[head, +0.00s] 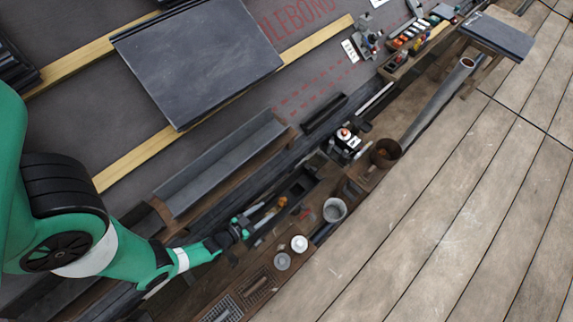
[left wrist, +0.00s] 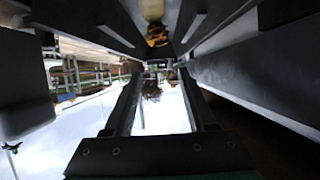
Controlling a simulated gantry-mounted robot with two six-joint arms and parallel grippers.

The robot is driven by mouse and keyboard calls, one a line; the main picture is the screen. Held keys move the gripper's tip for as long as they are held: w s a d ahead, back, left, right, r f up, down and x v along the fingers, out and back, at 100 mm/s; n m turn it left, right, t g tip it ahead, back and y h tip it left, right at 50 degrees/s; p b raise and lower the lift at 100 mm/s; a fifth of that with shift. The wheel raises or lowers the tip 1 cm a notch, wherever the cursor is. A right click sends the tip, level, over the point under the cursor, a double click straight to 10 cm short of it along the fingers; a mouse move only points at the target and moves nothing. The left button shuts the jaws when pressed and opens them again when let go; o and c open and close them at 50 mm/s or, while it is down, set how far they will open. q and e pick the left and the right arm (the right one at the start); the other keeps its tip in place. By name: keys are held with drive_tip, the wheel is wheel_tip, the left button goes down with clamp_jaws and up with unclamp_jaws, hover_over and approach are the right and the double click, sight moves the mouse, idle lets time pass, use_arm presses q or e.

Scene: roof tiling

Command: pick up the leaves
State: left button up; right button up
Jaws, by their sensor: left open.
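A small orange-brown clump that looks like leaves (head: 283,201) lies in the dark gutter channel, just beyond my left gripper's tips in the head view. In the left wrist view an orange-brown clump (left wrist: 157,38) shows at the top centre, between the dark channel walls. My left gripper (head: 262,216) reaches in low over the channel from the left. Its jaws (left wrist: 158,78) are open, with a gap between the fingers and nothing clearly held. A darker brown patch (left wrist: 150,89) shows between the fingers, too unclear to name. My right gripper is not in view.
A grey metal bucket (head: 334,210), a white round pot (head: 299,243) and a rusty brown can (head: 385,153) stand close to the channel. A grey angled metal piece (head: 220,165) lies on the roof side. The plank deck (head: 440,230) at right is clear.

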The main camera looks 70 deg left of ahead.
sight(278, 204)
use_arm(q)
drive_tip(key=shift+s+d+f, duration=0.2)
drive_tip(key=shift+s+f, duration=0.05)
drive_tip(key=shift+s, duration=0.4)
drive_tip(key=shift+s+d+f, duration=0.15)
drive_tip(key=shift+s+f, duration=0.05)
drive_tip(key=shift+s, duration=0.4)
drive_tip(key=shift+d+f, duration=0.1)
drive_tip(key=shift+d, duration=0.2)
drive_tip(key=shift+w+d+f, duration=0.1)
drive_tip(key=shift+w+f, duration=0.05)
drive_tip(key=shift+w, duration=0.05)
drive_tip(key=b+x, duration=0.3)
drive_tip(key=x, duration=0.2)
drive_tip(key=shift+w+f, duration=0.25)
drive_tip(key=shift+w+a, duration=0.25)
drive_tip(key=shift+w+a+f, duration=0.1)
drive_tip(key=shift+w+f, duration=0.1)
drive_tip(key=b+x, duration=0.2)
drive_tip(key=x, duration=0.2)
drive_tip(key=shift+a+f, duration=0.1)
drive_tip(key=shift+w+a+b, duration=0.15)
drive_tip(key=shift+w+b, duration=0.15)
drive_tip(key=shift+s, duration=0.15)
